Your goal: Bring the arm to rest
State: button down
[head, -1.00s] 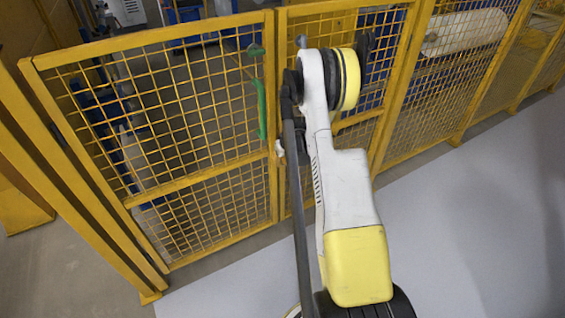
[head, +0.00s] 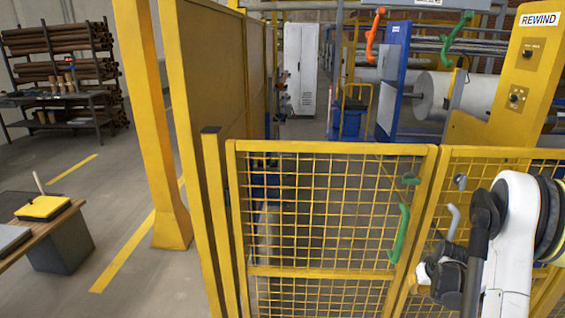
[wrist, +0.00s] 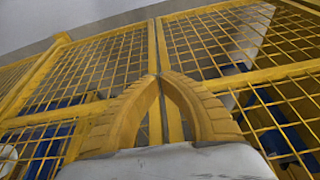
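My gripper (wrist: 160,80) shows in the wrist view with its two ribbed yellow fingers bent inward and their tips together, nothing between them. Behind the fingertips is the yellow mesh fence (wrist: 95,65). I cannot tell how far the fingertips are from the mesh. In the head view my white and black arm stands at the lower right, in front of the mesh gate (head: 335,215) with green handles (head: 400,233). The gripper's yellow fingers cannot be made out in the head view.
A yellow wall panel (head: 222,120) and post stand left of the gate. A wooden table (head: 45,230) with a yellow item is at far left, a rack of brown rolls (head: 60,60) behind. A yellow REWIND panel (head: 522,75) is beyond the fence. Floor shows between table and post.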

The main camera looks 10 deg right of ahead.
jog(key=s+a+r+n+t, duration=0.1)
jog(key=s+a+r, duration=0.1)
jog(key=a+r, duration=1.7)
jog(key=s+a+r+n+t, duration=0.1)
jog(key=s+a+r, duration=0.3)
jog(key=s+a, duration=0.4)
jog(key=s+a+r+n+t+y, duration=0.1)
jog(key=s+a+r, duration=0.3)
jog(key=s+a, duration=0.4)
jog(key=shift+s+a, duration=0.15)
jog(key=shift+s, duration=0.8)
